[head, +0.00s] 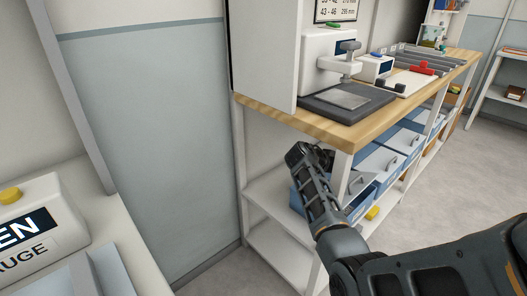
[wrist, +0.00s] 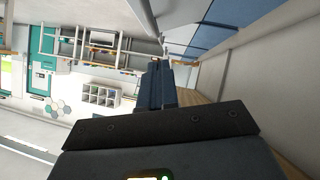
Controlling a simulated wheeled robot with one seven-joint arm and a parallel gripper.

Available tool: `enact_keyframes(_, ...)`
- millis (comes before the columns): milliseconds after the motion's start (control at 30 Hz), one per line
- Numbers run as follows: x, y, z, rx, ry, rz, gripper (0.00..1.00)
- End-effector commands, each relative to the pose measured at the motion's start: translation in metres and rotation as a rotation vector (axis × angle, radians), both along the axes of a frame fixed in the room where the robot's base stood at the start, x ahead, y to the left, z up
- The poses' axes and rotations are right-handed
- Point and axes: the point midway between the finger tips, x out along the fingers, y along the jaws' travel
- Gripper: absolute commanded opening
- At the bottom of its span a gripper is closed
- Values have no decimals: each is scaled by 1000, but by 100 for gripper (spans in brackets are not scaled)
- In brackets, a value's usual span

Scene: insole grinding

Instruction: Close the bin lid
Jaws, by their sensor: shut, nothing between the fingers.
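Blue bins (head: 361,206) stand in a row on the shelf under the wooden bench. Their pale grey-blue lids (head: 379,163) carry dark handles. The nearest lid looks tilted, but I cannot tell how far open it is. My gripper (head: 298,152) is shut and empty, just below the bench's near edge and to the left of the nearest bin. My arm hides part of that bin. In the wrist view my gripper (wrist: 155,75) points ahead with its fingers together. A blue surface (wrist: 205,28) shows at the upper right there; I cannot tell whether it is a bin.
The wooden bench top (head: 330,130) overhangs the bins and carries a white press (head: 322,62) and other tools. A white post (head: 341,178) stands beside the nearest bin. A yellow object (head: 372,213) lies low near it. Clear floor (head: 470,165) is at the right.

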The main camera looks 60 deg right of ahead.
Motion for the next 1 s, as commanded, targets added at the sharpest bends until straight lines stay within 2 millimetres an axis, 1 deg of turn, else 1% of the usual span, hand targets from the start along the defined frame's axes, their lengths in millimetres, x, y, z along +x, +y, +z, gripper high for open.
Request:
enact_keyframes(33, 4, 7, 6, -1, -1, 2, 0)
enact_keyframes(533, 37, 76, 51, 0, -2, 3, 0)
enact_keyframes(567, 40, 79, 51, 3, -6, 9, 0)
enact_keyframes(600, 45, 76, 43, 14, -25, 38, 0)
enact_keyframes(667, 54, 74, 37, 28, -57, 77, 0)
enact_keyframes(1000, 110, 71, 10, 82, -249, 295, 0)
